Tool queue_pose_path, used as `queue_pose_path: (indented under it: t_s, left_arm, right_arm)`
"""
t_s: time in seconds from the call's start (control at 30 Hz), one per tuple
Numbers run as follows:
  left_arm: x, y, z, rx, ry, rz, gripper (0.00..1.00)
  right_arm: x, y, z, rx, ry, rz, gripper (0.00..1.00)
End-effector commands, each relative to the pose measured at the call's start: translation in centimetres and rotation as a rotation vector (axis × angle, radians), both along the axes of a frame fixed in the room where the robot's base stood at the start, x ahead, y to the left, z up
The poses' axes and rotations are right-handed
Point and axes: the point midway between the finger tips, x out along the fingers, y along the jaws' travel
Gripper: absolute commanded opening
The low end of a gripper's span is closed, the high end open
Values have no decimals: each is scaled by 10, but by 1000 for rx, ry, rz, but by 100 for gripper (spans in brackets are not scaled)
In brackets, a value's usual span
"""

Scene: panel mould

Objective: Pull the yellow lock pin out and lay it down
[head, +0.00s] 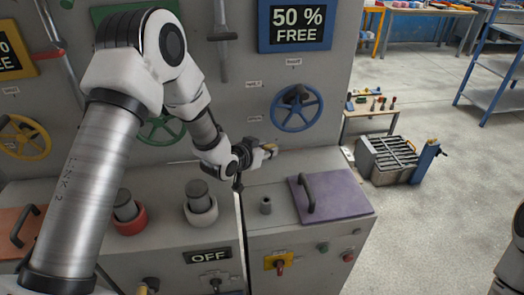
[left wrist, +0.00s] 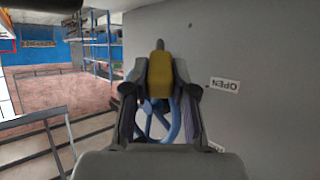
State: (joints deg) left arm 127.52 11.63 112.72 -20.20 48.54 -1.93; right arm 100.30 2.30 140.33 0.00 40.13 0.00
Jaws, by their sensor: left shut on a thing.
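The yellow lock pin (head: 270,148) is a small yellow piece at the tip of my left gripper (head: 266,153), in front of the panel, left of and below the blue handwheel. In the left wrist view, the yellow lock pin (left wrist: 160,72) sits between the two fingers of my left gripper (left wrist: 161,90), which is shut on it. Its lower part is hidden by the fingers. My right gripper is not in view.
The blue handwheel (head: 297,107) is on the panel behind the gripper. A purple lid with a black handle (head: 332,197) lies on the console at right. Two grey knobs, one with a red collar (head: 129,215), stand at left. A small tool table (head: 370,117) stands beyond, right.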

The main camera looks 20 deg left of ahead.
Motion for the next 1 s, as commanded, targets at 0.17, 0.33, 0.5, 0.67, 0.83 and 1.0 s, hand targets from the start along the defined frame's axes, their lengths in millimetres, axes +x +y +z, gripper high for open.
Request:
queue_pose_path:
  t_s: [0.17,0.33,0.5,0.67,0.83,1.0]
  left_arm:
    - [0,0,-28,0,0,0,0]
    - [0,0,-53,0,1,0,0]
    - [0,0,-71,0,1,0,0]
    - [0,0,-75,0,0,0,0]
    - [0,0,-74,0,0,0,0]
    - [0,0,-74,-1,0,0,0]
  right_arm:
    - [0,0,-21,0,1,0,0]
    - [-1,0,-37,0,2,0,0]
    - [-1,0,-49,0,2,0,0]
    - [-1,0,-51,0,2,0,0]
    - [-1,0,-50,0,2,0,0]
    - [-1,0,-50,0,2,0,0]
